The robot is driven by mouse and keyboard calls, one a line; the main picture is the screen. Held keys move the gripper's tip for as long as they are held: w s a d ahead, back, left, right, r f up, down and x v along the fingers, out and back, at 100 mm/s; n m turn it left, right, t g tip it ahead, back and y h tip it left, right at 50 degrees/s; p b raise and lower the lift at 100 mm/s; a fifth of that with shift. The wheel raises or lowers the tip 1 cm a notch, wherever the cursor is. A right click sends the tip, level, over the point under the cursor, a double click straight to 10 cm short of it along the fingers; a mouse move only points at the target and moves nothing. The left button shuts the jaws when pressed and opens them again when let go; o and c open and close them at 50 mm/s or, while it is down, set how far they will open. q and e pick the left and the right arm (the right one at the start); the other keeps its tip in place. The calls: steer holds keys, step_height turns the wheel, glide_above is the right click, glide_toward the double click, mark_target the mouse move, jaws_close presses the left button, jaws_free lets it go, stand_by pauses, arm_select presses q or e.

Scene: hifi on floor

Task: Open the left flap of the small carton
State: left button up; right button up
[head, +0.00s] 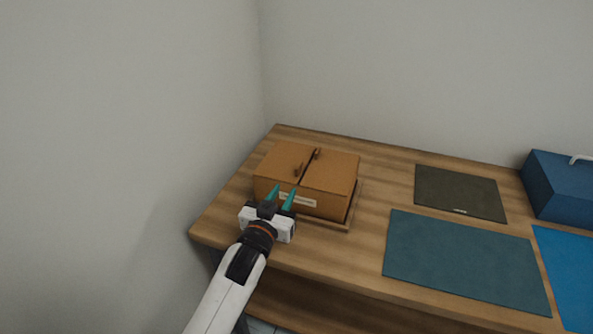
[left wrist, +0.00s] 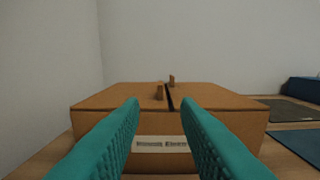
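The small carton (head: 327,204) is a brown box on a thin wooden base near the table's left end. Its left flap (head: 283,160) and right flap (head: 334,170) lie closed, with a dark seam between them. Each flap has a small brown tab by the seam; the left tab (head: 297,169) also shows in the left wrist view (left wrist: 159,92). My left gripper (head: 282,196) is open and empty at the carton's front side, its teal fingers pointing toward the carton. In the left wrist view the carton's front label (left wrist: 161,143) shows between the fingers. My right gripper is not in view.
The carton stands on a wooden table (head: 375,179) close to a grey wall on the left. To the right lie a dark mat (head: 460,192), a teal mat (head: 462,260) and a blue mat (head: 570,270). A blue box (head: 560,186) with a pale handle stands at the far right.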

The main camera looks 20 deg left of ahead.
mark_target(296, 172)
arm_select(q)
steer(key=w, duration=1)
steer(key=shift+d, duration=0.25)
jaws_close()
